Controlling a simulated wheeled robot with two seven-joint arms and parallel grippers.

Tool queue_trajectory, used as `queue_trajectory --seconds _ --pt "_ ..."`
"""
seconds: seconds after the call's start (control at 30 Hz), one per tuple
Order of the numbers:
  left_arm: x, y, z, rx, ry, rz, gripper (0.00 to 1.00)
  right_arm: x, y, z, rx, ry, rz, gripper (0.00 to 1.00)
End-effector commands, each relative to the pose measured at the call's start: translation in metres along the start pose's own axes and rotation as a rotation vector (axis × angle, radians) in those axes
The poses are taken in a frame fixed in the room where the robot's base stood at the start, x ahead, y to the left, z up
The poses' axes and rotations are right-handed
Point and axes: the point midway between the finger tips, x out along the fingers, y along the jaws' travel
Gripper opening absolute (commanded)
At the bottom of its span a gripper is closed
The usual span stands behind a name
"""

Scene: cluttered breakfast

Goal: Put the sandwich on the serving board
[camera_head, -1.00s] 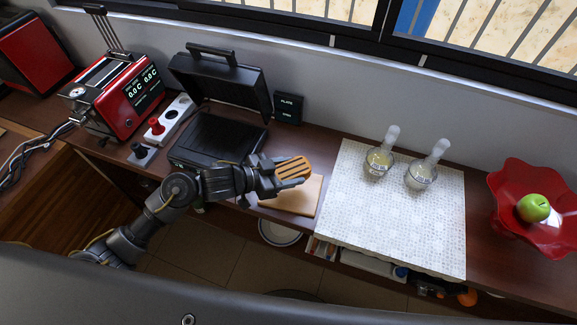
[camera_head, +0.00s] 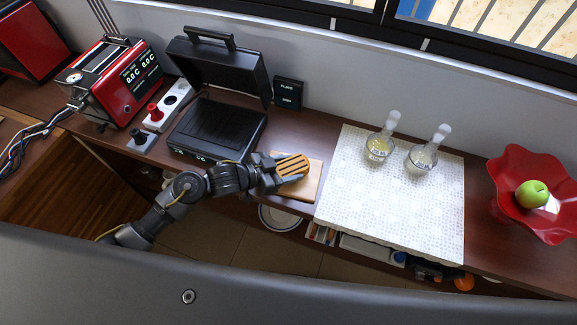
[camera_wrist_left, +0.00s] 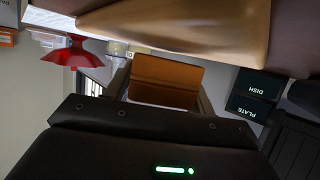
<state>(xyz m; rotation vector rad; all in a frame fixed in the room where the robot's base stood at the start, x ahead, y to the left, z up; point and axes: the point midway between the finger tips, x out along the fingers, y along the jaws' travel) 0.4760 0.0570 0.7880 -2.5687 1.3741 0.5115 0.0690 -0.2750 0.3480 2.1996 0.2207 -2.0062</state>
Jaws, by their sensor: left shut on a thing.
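The sandwich (camera_head: 292,165), golden brown with dark grill stripes, is held in my left gripper (camera_head: 287,173). It is over the back left part of the wooden serving board (camera_head: 309,184), and the gripper hides some of the board. In the upside-down left wrist view, the sandwich (camera_wrist_left: 165,75) shows as a brown slab between the fingers, with the tan board (camera_wrist_left: 190,25) close to it. I cannot tell whether the sandwich touches the board. My right gripper is not in view.
An open black grill (camera_head: 217,128) stands left of the board, with a red toaster (camera_head: 118,80) beyond. A white patterned mat (camera_head: 385,205) right of the board bears two glass vessels (camera_head: 379,147) (camera_head: 420,159). A red bowl (camera_head: 510,175) holds a green apple (camera_head: 531,194).

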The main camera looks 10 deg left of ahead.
Motion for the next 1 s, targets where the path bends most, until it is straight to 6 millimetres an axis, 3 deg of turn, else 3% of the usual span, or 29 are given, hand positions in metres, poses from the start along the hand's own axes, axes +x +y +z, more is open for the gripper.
queue_trajectory --seconds 0.77,0.8,1.0 --pt "0.005 0.0 0.011 -0.001 0.001 0.001 0.31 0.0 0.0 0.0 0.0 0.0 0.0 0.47" --pt "0.005 0.0 0.011 0.0 0.001 0.0 0.57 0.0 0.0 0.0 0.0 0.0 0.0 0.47" --pt "0.005 0.0 0.011 0.0 0.001 0.0 0.8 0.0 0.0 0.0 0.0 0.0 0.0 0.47"
